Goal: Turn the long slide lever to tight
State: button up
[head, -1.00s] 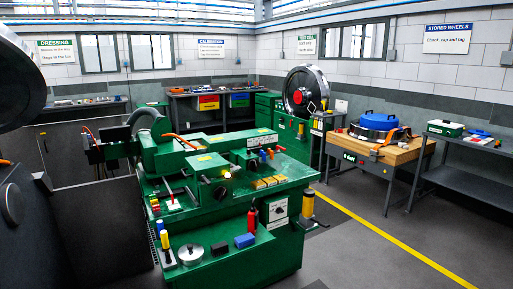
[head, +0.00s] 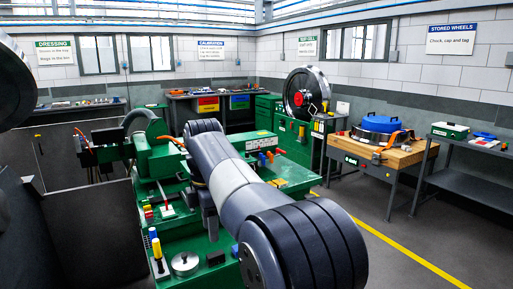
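The green machine (head: 285,175) fills the middle of the head view, with my grey arm reaching across it from the lower right. A thin lever (head: 163,190) stands on the slide at the machine's left, over a small white and red plate (head: 167,211). I take it for the long slide lever, but its label is too small to read, so I cannot tell where it is set. My gripper (head: 210,222) seems to point down over the slide, right of that lever and apart from it. It is small and partly hidden by my arm; its opening is not clear.
A yellow-topped stick (head: 157,250), a metal disc with a knob (head: 185,262) and a black block (head: 215,257) lie on the machine's front shelf.

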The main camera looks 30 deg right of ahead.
aim_at(248, 153)
jog(key=i+l, duration=1.2)
jog(key=i+l+u, duration=0.1)
jog(key=i+l, duration=0.5)
jog(key=l, duration=0.15)
jog(key=i+l, duration=0.6)
jog(key=l+u, duration=0.05)
jog(key=l, duration=0.05)
